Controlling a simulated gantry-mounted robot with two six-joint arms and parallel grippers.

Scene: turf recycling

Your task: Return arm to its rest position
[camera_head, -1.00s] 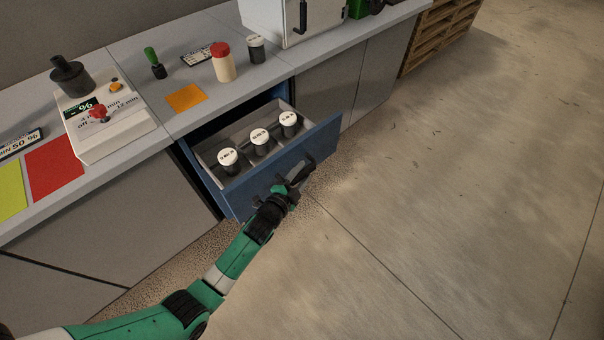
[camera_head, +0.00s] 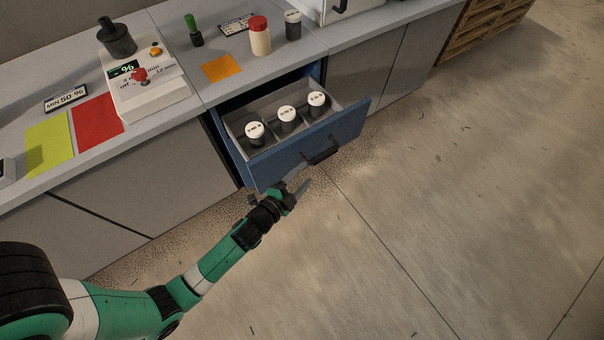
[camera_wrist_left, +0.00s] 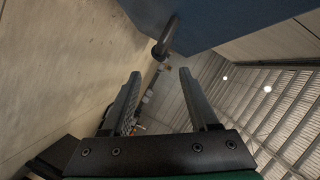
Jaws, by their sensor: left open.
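My left arm reaches in from the lower left, and its green and black gripper (camera_head: 301,180) is open and empty in front of the blue drawer (camera_head: 265,172). The drawer stands open under the counter. The gripper is just below and left of the drawer's dark handle (camera_head: 321,152), apart from it. In the left wrist view, the two fingers (camera_wrist_left: 160,73) are spread with nothing between them. The handle (camera_wrist_left: 166,40) and the blue drawer front (camera_wrist_left: 215,18) show beyond the fingertips. My right gripper is not in view.
Several dark jars with white lids, one a white-lidded jar (camera_head: 287,116), stand in the drawer. The counter (camera_head: 205,92) holds a control box (camera_head: 150,98), a red-lidded bottle (camera_head: 260,38) and coloured sheets. The floor (camera_head: 430,200) to the right is clear.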

